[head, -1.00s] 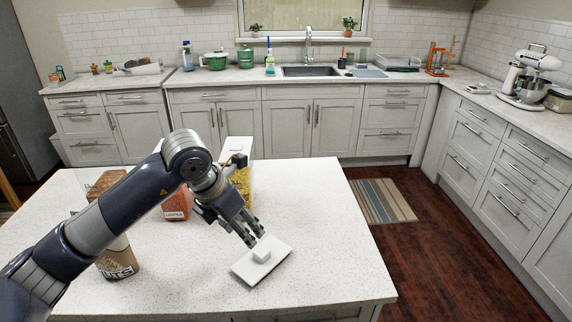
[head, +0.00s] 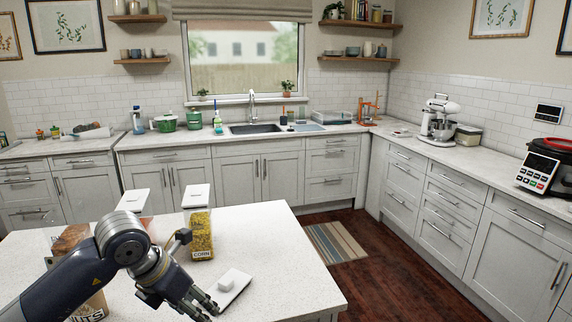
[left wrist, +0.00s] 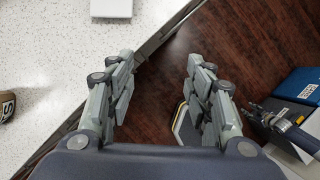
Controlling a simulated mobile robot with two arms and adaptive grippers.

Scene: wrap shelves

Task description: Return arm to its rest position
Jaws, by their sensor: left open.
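In the head view my left arm comes in from the lower left over the white island counter (head: 270,235). My left gripper (head: 207,306) is near the counter's front, just left of a white square lid with a knob (head: 236,281) that lies on the counter. In the left wrist view the same gripper (left wrist: 160,62) has its fingers wide apart with nothing between them. It is above the counter's edge and the dark wood floor, and part of the white lid (left wrist: 111,8) shows at the top.
A corn container (head: 201,238) with a white lid (head: 197,196) stands behind my gripper. Another white-lidded container (head: 133,201) and a nuts container (head: 97,304) are partly hidden by my arm. The counter's right part is clear. A striped rug (head: 338,245) lies on the floor beyond.

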